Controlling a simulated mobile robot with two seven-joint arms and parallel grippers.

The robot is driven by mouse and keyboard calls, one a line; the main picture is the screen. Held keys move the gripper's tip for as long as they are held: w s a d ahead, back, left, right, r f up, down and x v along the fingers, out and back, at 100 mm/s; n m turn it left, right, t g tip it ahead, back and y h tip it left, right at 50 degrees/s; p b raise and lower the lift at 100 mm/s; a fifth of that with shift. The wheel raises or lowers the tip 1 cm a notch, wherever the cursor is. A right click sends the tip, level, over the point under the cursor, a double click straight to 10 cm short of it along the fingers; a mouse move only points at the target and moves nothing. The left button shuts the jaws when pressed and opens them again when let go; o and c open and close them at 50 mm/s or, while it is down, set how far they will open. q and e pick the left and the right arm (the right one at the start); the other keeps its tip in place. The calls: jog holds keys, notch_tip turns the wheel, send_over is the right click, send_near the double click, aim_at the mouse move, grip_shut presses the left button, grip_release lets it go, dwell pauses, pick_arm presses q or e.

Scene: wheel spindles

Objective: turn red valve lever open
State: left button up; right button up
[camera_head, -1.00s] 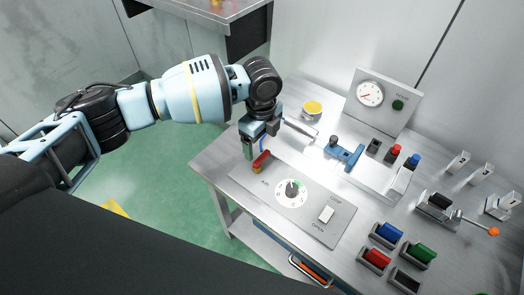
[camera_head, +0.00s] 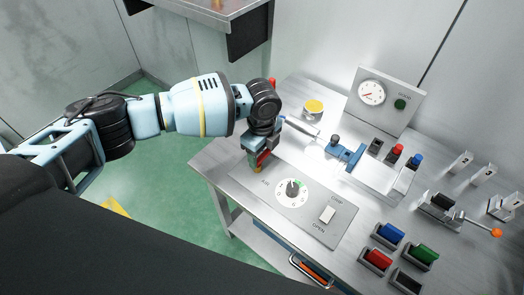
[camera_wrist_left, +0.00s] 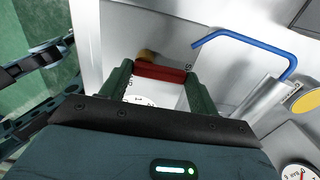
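The red valve lever (camera_head: 264,157) sits at the left end of the grey panel, on a brass-coloured fitting (camera_head: 257,169). In the head view it is partly hidden by my left gripper (camera_head: 256,160), which is lowered right at it. In the left wrist view, the red lever (camera_wrist_left: 160,72) lies across the gap between the two green fingertips of my left gripper (camera_wrist_left: 160,80). The fingers are spread, one at each end of the visible red bar. I cannot tell whether they touch it. My right gripper is not in view.
The panel also carries a round dial (camera_head: 293,189) and a white switch (camera_head: 327,214).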

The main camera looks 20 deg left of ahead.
pick_arm(q)
jog(key=shift+c, duration=1.4)
jog(key=shift+d, duration=0.1)
jog(key=m, duration=0.3)
jog(key=shift+s+d+m+p, duration=0.2)
jog(key=shift+d+m+p, duration=0.1)
jog(key=shift+m, duration=0.1)
jog(key=m, duration=0.4)
jog(key=shift+s+d+m, duration=0.3)
jog(key=shift+s, duration=0.05)
jog(key=m, duration=0.4)
jog(key=shift+s+d, duration=0.1)
jog(key=shift+s, duration=0.3)
jog(key=m, duration=0.4)
jog(key=shift+s, duration=0.3)
jog(key=shift+s+m, duration=0.15)
jog(key=shift+m, duration=0.65)
